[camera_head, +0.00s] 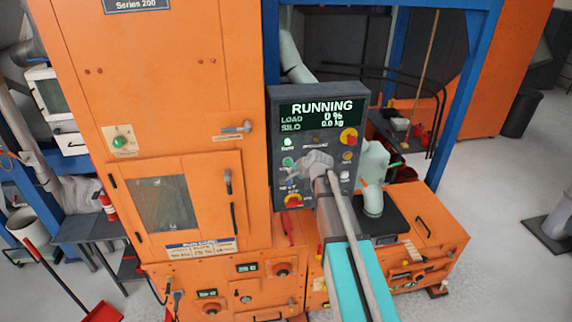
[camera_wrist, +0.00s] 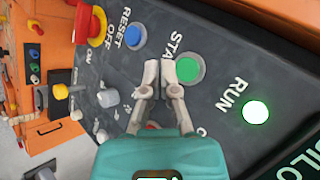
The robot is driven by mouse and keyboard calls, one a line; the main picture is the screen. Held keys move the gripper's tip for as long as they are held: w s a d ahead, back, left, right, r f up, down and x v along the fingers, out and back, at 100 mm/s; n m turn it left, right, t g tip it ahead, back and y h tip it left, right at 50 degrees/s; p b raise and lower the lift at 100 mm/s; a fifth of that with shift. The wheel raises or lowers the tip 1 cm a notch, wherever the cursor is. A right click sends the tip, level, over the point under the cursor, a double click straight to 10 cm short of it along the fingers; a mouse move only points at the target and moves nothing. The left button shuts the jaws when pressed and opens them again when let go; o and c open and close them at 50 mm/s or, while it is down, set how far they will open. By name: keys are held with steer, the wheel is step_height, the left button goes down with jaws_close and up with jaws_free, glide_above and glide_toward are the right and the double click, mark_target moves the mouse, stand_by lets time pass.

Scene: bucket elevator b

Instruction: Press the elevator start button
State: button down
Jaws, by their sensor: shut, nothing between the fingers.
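The green start button (camera_wrist: 188,70), with part of its "START" label showing, sits in a grey ring on the dark control panel (camera_head: 276,110). It also shows in the head view (camera_head: 288,161), at the panel's left side. My gripper (camera_wrist: 160,68) is shut and empty, its fingertips right beside the button, one overlapping the ring's edge in the wrist view. I cannot tell whether they touch. In the head view my gripper (camera_head: 301,168) covers the panel's middle. The run lamp (camera_wrist: 256,111) is lit green, and the display (camera_head: 322,113) reads "RUNNING", 0 %, 0.0 kg.
A blue reset button (camera_wrist: 135,36) and a red-on-yellow switch (camera_wrist: 92,25) lie near the fingers.

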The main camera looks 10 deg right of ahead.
steer(key=s, duration=0.2)
steer(key=shift+s, duration=0.3)
stand_by(0.5)
steer(key=s+f+n+g+h+b, duration=0.2)
steer(key=s+f+n+g+b, duration=0.2)
steer(key=s+f+b, duration=0.3)
steer(key=s+a+f+n+g+h+b, duration=0.1)
steer(key=s+f+n+g+b, duration=0.4)
steer(key=s+f, duration=0.9)
steer(key=s+n+b, duration=0.2)
steer(key=s, duration=0.4)
steer(key=shift+h, duration=0.4)
steer(key=shift+a, duration=0.2)
